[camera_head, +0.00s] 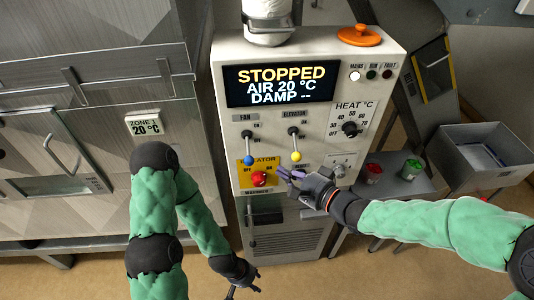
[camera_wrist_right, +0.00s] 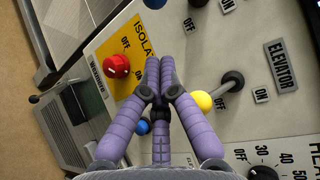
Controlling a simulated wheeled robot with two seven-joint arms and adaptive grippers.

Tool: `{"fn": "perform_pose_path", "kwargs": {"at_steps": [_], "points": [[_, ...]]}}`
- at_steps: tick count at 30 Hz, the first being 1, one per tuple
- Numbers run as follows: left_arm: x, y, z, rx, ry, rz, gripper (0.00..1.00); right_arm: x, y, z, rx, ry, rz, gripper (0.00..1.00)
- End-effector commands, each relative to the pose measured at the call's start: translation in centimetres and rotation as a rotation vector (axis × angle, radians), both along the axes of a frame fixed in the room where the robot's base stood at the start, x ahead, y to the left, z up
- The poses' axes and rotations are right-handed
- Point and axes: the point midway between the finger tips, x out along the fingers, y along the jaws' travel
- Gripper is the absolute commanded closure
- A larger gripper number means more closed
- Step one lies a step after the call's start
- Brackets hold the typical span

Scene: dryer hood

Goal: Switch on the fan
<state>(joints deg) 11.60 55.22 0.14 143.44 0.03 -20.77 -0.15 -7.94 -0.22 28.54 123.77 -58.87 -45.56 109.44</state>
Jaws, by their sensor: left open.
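The fan lever has a blue ball (camera_head: 248,160) and hangs down, beside its OFF label on the dryer panel (camera_head: 222,110). The blue ball is cut by the top edge of the right wrist view (camera_wrist_right: 155,3). The display (camera_head: 280,84) reads STOPPED, AIR 20 °C. The red isolator knob (camera_head: 260,179) sits on a yellow plate; it also shows in the right wrist view (camera_wrist_right: 117,66). My right gripper (camera_head: 283,177) is between that knob and the elevator lever, fingertips together and empty in the wrist view (camera_wrist_right: 158,62). My left gripper (camera_head: 243,290) is open, low before the panel.
The elevator lever's yellow ball (camera_head: 296,156) hangs down close to my right fingers. The heat dial (camera_head: 350,128) is further right. The mains lamp (camera_head: 355,76) is white; run and fault look dark.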

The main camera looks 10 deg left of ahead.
Motion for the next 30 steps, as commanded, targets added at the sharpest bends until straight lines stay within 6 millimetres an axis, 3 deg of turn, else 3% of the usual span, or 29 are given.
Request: {"fn": "perform_pose_path", "kwargs": {"at_steps": [1,5,19,30], "points": [[0.0,0.0,0.4,0.0,0.0,0.0,0.58,-0.3,0.3,1.1,0.016,-0.001,0.012,1.0],[0.0,0.0,0.5,0.0,0.0,0.0,0.58,-0.6,0.6,2.1,0.041,0.006,0.026,1.0],[0.0,0.0,0.3,0.0,0.0,0.0,0.58,-0.4,1.1,2.0,0.044,0.008,0.029,1.0],[0.0,0.0,-0.9,0.0,0.0,0.0,0.58,2.6,5.8,1.1,0.044,0.007,0.03,1.0]]}}
